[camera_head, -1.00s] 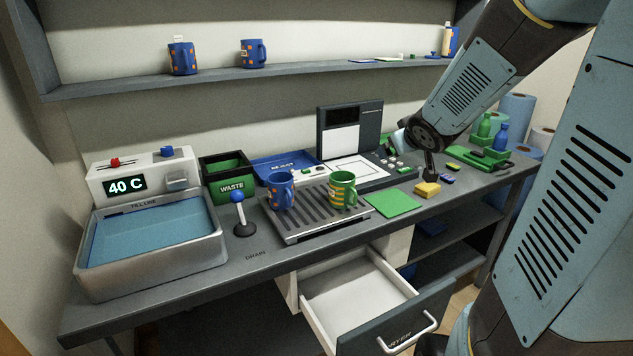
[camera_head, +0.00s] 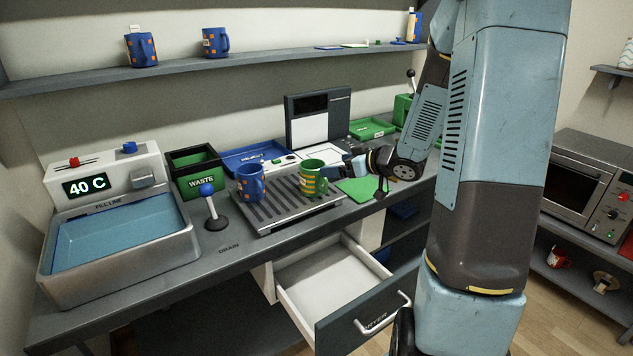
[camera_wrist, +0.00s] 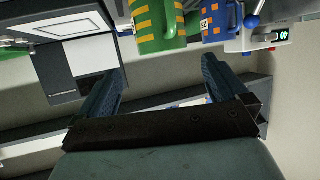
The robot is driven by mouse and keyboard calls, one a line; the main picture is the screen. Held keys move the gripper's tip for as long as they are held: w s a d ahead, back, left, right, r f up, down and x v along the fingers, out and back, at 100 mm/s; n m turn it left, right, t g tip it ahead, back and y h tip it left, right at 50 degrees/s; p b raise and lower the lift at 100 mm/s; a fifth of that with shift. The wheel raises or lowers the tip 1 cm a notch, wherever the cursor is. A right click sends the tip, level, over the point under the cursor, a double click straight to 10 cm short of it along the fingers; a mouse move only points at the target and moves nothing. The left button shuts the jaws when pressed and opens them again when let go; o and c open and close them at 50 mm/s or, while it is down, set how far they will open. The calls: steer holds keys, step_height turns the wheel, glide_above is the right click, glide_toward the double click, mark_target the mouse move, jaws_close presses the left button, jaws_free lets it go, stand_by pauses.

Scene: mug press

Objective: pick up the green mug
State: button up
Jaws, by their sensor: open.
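The green mug (camera_head: 311,178), with yellow-orange marks, stands upright on the slatted drain rack (camera_head: 268,214). In the upside-down wrist view, the green mug (camera_wrist: 160,22) is beyond the fingers, in line with the gap between them. My gripper (camera_wrist: 161,68) is open, with nothing between its fingers. In the head view my gripper (camera_head: 352,163) is just right of the green mug, pointing towards it and partly hidden by my arm; I cannot tell the exact gap.
A blue mug (camera_head: 250,182) stands left of the green mug on the rack. A joystick-like lever (camera_head: 210,205), waste bin (camera_head: 198,176) and water basin (camera_head: 120,240) are further left. A green mat (camera_head: 357,190) lies right of the rack. An open drawer (camera_head: 330,275) juts out below.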

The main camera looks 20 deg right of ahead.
mark_target(314, 167)
steer(key=x, duration=1)
steer(key=shift+a+f, duration=0.1)
steer(key=shift+a, duration=0.05)
steer(key=c, duration=1.1)
